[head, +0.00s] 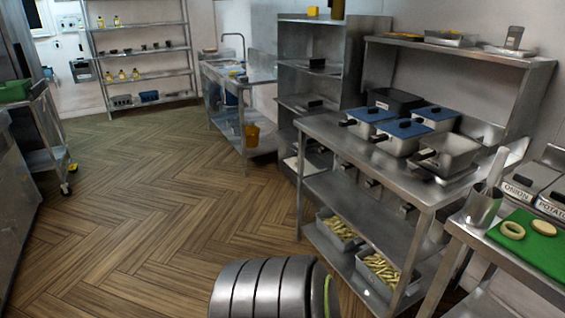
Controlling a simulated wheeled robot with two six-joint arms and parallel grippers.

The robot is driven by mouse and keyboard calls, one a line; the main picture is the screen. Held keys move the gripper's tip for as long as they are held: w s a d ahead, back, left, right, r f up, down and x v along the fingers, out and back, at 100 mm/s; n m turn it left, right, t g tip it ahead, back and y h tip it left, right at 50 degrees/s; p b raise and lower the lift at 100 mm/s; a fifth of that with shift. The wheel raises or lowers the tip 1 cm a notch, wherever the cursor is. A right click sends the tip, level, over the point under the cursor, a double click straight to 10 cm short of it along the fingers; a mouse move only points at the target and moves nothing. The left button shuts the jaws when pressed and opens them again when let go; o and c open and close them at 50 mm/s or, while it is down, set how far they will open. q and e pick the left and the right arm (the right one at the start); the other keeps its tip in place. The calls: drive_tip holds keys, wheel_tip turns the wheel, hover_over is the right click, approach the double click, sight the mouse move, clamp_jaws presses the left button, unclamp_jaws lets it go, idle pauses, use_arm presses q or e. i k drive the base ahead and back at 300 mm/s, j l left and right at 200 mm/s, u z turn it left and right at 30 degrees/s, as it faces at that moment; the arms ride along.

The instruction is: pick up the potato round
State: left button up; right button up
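A pale, solid, flat round piece (543,228), which looks like the potato round, lies on a green cutting board (546,255) at the right edge of the head view. A ring-shaped piece with a hole (504,234), like an onion ring, lies just left of it on the same board. The board sits on a metal table (462,226). Neither of my grippers shows in the head view, so their state and distance from the round cannot be seen.
Containers labelled ONION (517,190) and POTATO stand behind the board. A metal holder (482,205) stands left of it. A fryer bench with blue-lidded pans (399,136) is further left, with trays of fries (380,272) below. The wooden floor (150,220) is open at left.

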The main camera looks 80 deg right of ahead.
sight(543, 227)
drive_tip(key=z, duration=4.5)
